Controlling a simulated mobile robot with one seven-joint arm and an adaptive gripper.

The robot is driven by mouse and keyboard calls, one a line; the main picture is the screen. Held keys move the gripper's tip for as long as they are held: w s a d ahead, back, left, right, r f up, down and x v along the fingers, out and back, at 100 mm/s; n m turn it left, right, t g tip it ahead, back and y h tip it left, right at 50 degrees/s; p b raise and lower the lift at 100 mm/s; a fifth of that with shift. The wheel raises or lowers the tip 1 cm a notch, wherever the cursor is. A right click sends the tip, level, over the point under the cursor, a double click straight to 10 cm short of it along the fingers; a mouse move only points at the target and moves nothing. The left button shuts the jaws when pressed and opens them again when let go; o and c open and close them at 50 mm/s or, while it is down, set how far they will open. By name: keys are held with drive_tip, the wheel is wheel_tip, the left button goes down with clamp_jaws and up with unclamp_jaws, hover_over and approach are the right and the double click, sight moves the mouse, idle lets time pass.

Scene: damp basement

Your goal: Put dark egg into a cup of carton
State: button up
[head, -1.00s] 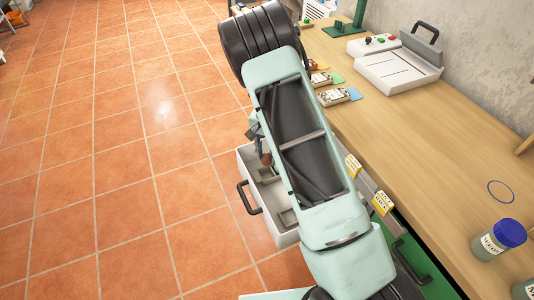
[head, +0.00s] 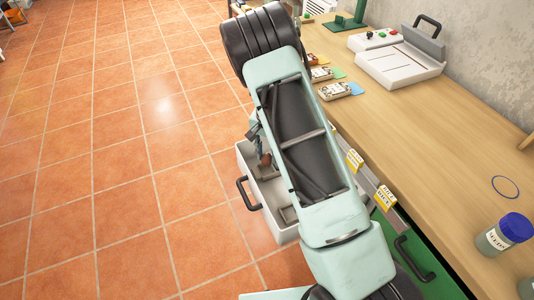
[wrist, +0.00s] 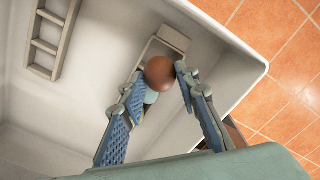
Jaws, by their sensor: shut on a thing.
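The dark brown egg (wrist: 159,72) is between the fingertips of my gripper (wrist: 158,76) in the wrist view, above an open drawer. In the head view, the egg (head: 265,160) shows partly beside my arm. Behind the egg in the wrist view is a grey tray-like holder (wrist: 173,37), probably the carton; its cups are largely hidden by the egg and fingers. A pale blue rounded thing (wrist: 151,97) shows just below the egg, between the fingers. I cannot tell whether the egg touches the holder.
The white drawer (head: 244,166) has a dark handle (head: 248,194). A grey divided rack (wrist: 42,45) lies at the drawer's left in the wrist view. The wooden counter (head: 430,130) holds a pale device (head: 400,68), card packs (head: 334,91) and a blue-lidded jar (head: 505,234). Tiled floor is clear at left.

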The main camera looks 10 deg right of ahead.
sight(267, 155)
drive_tip(key=shift+f+b, duration=1)
drive_tip(key=shift+f, duration=0.45)
drive_tip(key=o, duration=1.1)
drive_tip(key=shift+r+p, duration=2.3)
drive_tip(key=shift+r, duration=1.7)
